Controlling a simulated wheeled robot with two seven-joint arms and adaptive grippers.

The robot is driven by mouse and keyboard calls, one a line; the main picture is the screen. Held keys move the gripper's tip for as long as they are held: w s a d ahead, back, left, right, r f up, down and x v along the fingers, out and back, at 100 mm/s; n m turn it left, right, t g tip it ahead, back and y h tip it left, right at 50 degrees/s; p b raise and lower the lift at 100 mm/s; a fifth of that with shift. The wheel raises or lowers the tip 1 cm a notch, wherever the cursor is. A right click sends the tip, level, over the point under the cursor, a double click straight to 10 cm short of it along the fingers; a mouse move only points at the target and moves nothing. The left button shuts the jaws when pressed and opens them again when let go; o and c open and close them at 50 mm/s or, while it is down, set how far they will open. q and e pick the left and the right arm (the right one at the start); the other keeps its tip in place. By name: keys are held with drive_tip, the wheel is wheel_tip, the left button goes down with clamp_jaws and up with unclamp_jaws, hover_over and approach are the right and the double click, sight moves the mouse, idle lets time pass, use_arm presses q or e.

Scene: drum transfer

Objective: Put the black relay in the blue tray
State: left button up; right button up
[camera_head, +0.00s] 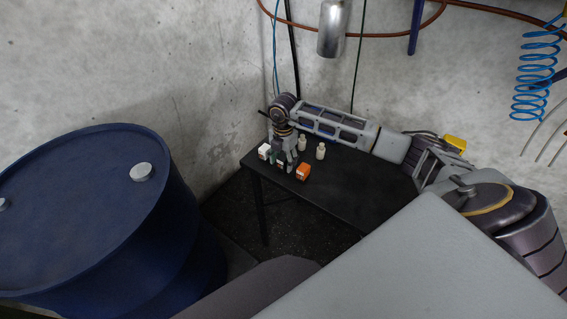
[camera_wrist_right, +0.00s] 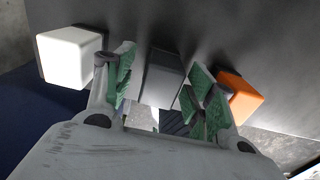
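The black relay (camera_wrist_right: 163,72), a dark block with a paler grey lower end, stands on the table between the fingers of my right gripper (camera_wrist_right: 160,85) in the right wrist view. The green finger pads are apart on either side of it, with narrow gaps visible. In the head view my right gripper (camera_head: 282,163) points down at the table's left end, and its fingers mostly hide the relay. I cannot make out a blue tray in either view. My left gripper is not in view.
A white block (camera_head: 264,151) and an orange block (camera_head: 303,172) flank the gripper closely. Two pale bottles (camera_head: 320,151) stand behind. The black table (camera_head: 350,195) is clear to the right. A large blue drum (camera_head: 90,215) stands at left.

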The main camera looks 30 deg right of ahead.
sight(283, 157)
drive_tip(key=c, duration=1.1)
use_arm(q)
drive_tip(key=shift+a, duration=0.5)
use_arm(e)
drive_tip(key=shift+c, duration=0.2)
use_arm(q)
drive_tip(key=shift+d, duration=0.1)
use_arm(e)
drive_tip(key=shift+r, duration=0.1)
drive_tip(key=shift+r, duration=0.8)
wheel_tip(283, 157, up, 7)
drive_tip(key=shift+f+b, duration=0.1)
drive_tip(key=shift+b, duration=0.4)
drive_tip(key=shift+r, duration=0.75)
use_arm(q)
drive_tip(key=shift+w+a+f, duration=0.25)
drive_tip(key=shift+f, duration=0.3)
